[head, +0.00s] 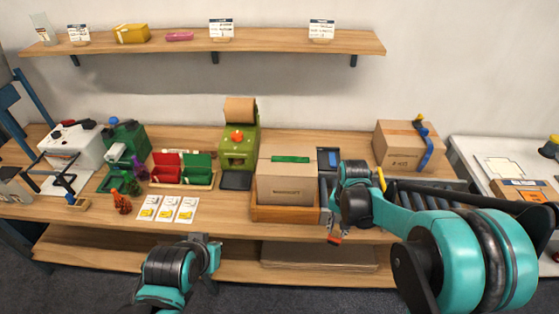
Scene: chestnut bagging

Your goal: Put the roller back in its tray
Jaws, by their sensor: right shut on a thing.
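My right gripper (335,226) is at the table's front edge, just right of the cardboard box in the wooden tray. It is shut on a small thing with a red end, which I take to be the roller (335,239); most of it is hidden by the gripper. I cannot tell for sure which tray is the roller's. A flat dark tray (236,180) lies in front of the green machine. My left gripper (211,257) is low in front of the table, apart from everything; its fingers are too unclear to read.
A cardboard box (287,190) with a green strip sits in a wooden tray (285,214). Red and green bins (182,167), several yellow-marked cards (166,209) and a green machine (239,148) stand left. Another box (398,143) with a blue tool stands at the back right.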

